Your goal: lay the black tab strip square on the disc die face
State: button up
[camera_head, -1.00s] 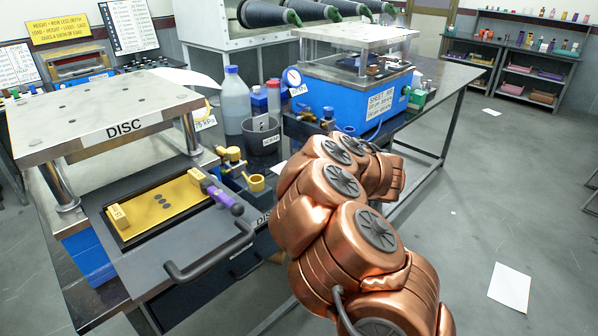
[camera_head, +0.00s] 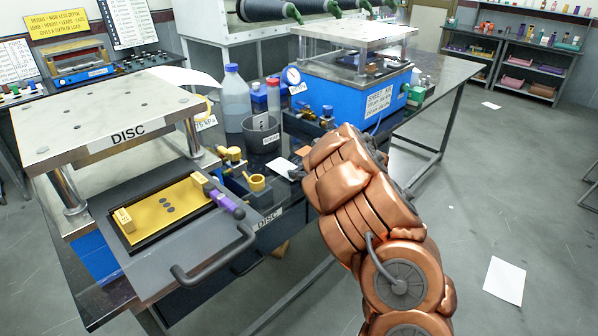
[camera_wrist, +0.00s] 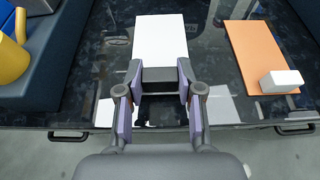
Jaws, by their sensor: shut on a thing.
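My gripper (camera_wrist: 160,88) is shut on the black tab strip (camera_wrist: 160,78), a short dark piece held crosswise between the purple-lined fingers, above the dark glossy bench top. In the head view, my gripper (camera_head: 297,174) is mostly hidden behind my copper arm. The disc die face (camera_head: 182,207) is a yellow plate with a few dark round spots, set in the pulled-out grey tray (camera_head: 190,252) of the DISC press. It lies to the left of my gripper, well apart from it. A small yellow block stands at its left end; a purple-and-yellow piece lies at its right end.
Below my gripper lies a white sheet (camera_wrist: 160,35); an orange sheet (camera_wrist: 258,50) with a white block (camera_wrist: 281,81) lies to its right. The press top plate (camera_head: 110,110) on posts overhangs behind the tray.

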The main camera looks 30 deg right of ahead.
jog(key=shift+f, duration=0.45)
jog(key=shift+f, duration=0.15)
jog(key=o, duration=0.9)
jog(key=shift+r, duration=0.25)
jog(key=shift+s, duration=0.25)
jog(key=b+v, duration=0.4)
jog(key=v, duration=0.7)
jog(key=shift+s+r, duration=0.1)
jog(key=shift+s, duration=0.1)
